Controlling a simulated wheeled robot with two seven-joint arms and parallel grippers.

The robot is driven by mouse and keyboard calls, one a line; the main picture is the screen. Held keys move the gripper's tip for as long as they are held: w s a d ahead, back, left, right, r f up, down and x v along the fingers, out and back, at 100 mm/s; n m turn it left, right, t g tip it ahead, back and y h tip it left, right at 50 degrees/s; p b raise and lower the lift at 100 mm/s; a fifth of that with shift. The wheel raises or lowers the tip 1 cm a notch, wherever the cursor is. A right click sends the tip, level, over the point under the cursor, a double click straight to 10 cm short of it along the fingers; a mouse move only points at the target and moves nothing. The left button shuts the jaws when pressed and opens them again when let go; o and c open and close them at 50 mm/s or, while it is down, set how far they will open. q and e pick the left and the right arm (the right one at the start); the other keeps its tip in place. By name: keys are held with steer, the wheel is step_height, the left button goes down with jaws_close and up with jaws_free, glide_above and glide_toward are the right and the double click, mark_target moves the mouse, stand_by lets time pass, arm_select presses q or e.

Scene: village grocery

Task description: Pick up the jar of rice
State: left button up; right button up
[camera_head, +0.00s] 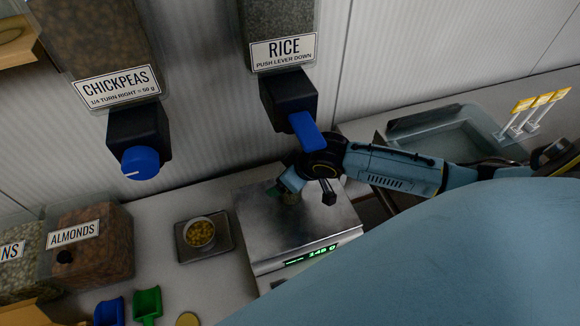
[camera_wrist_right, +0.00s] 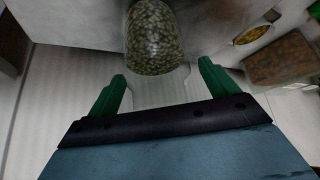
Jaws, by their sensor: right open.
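The jar of rice (camera_wrist_right: 155,38) is a clear jar with pale greenish grains in the right wrist view. In the head view a small part of it (camera_head: 290,197) shows on the steel scale (camera_head: 262,228), mostly hidden by my right gripper. My right gripper (camera_head: 298,180) is at the jar, below the rice dispenser's blue lever (camera_head: 306,131). In the wrist view its green fingers (camera_wrist_right: 162,72) are open, one to each side of the jar's near end. No grip on the jar shows. My left gripper is not in view.
A metal tray with a bowl of yellowish food (camera_head: 200,233) stands left of the scale. The chickpeas dispenser (camera_head: 139,142) hangs left of the rice dispenser (camera_head: 288,93). An almonds bin (camera_head: 105,250) and blue and green scoops (camera_head: 147,304) are at lower left. A sink (camera_head: 450,135) is at right.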

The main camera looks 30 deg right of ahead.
steer(key=c, duration=1.3)
steer(key=shift+r, duration=0.15)
